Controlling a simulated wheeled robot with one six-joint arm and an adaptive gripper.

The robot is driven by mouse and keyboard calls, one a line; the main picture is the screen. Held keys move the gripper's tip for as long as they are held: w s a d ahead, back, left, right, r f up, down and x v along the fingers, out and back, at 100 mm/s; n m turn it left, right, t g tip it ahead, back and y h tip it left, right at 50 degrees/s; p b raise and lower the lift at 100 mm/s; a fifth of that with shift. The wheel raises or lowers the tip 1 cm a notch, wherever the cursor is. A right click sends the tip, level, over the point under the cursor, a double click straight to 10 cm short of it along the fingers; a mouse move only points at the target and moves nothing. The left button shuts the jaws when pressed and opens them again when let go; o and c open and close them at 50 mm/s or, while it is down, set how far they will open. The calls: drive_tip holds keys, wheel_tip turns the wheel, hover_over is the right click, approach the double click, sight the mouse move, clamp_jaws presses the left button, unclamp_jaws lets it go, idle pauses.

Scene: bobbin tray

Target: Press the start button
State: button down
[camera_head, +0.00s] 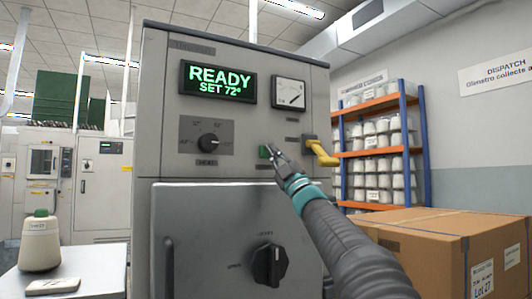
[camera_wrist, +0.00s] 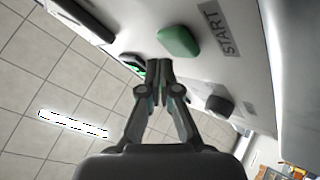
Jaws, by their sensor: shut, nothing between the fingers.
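The green start button (camera_head: 263,151) is on the front panel of the grey machine (camera_head: 160,110), to the right of the heat knob. In the wrist view the button (camera_wrist: 179,43) stands out from the panel beside a START label (camera_wrist: 222,30). My gripper (camera_head: 271,149) is shut and empty, with its tips close by the button in the head view. In the wrist view my gripper (camera_wrist: 158,66) has its tips just below the button, slightly left of its middle. I cannot tell whether they touch the panel. The display (camera_head: 217,82) reads READY, SET 72°.
A yellow lever (camera_head: 322,153) juts out right of the button. The heat knob (camera_head: 208,142), a gauge (camera_head: 290,93) and a large door knob (camera_head: 268,265) are on the machine.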

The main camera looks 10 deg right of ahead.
drive_tip(key=shift+w, duration=0.15)
drive_tip(key=shift+w+a, duration=0.1)
drive_tip(key=shift+w, duration=0.2)
drive_tip(key=shift+w+a+p, duration=0.15)
drive_tip(key=shift+w+p, duration=0.25)
drive_tip(key=shift+w, duration=0.05)
idle(0.8)
drive_tip(key=shift+s, duration=0.15)
drive_tip(key=shift+s+d+b, duration=0.3)
drive_tip(key=shift+s+b, duration=0.35)
drive_tip(key=shift+s, duration=0.05)
drive_tip(key=shift+s+d+b, duration=0.25)
drive_tip(key=shift+s+b, duration=0.25)
drive_tip(key=shift+s, duration=0.3)
drive_tip(key=shift+s+d+b, duration=0.25)
drive_tip(key=shift+s+b, duration=0.25)
drive_tip(key=shift+s, duration=0.3)
drive_tip(key=shift+s+d+b, duration=0.25)
drive_tip(key=shift+s+b, duration=0.25)
drive_tip(key=shift+s, duration=0.3)
drive_tip(key=shift+h, duration=0.4)
